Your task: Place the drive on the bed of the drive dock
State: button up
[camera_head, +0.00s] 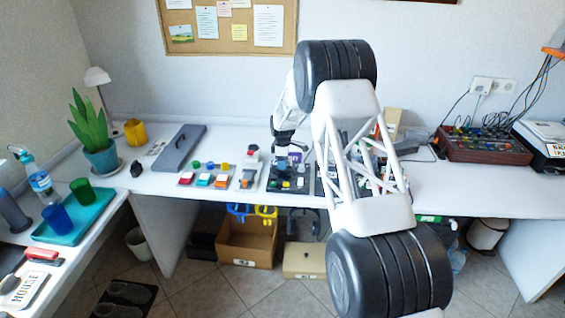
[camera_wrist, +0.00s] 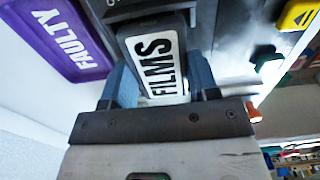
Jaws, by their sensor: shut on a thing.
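The drive (camera_wrist: 157,66) is a dark block with a white label reading FILMS, seen in the wrist view. My gripper (camera_wrist: 160,82) is shut on it, with one blue-grey finger on each side. The drive's far end reaches a dark grey unit (camera_wrist: 113,10) at the top edge, which looks like the drive dock. I cannot tell whether the drive touches its bed or is above it. In the head view, my gripper (camera_head: 284,146) is small, over a dark panel with coloured buttons (camera_head: 287,184) on the desk; the drive is hard to make out there.
A purple tray marked FAULTY (camera_wrist: 65,40) lies left of the drive in the wrist view. A yellow button (camera_wrist: 299,15) is at the right. Small coloured-button units (camera_head: 204,178) and a grey flat case (camera_head: 180,148) stand left on the desk. A brown cable box (camera_head: 484,147) stands right.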

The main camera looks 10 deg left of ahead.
jog(key=shift+f, duration=0.1)
dwell(0.3)
jog(key=o, duration=1)
notch_tip(320, 180, up, 12)
dwell(0.3)
dwell(0.7)
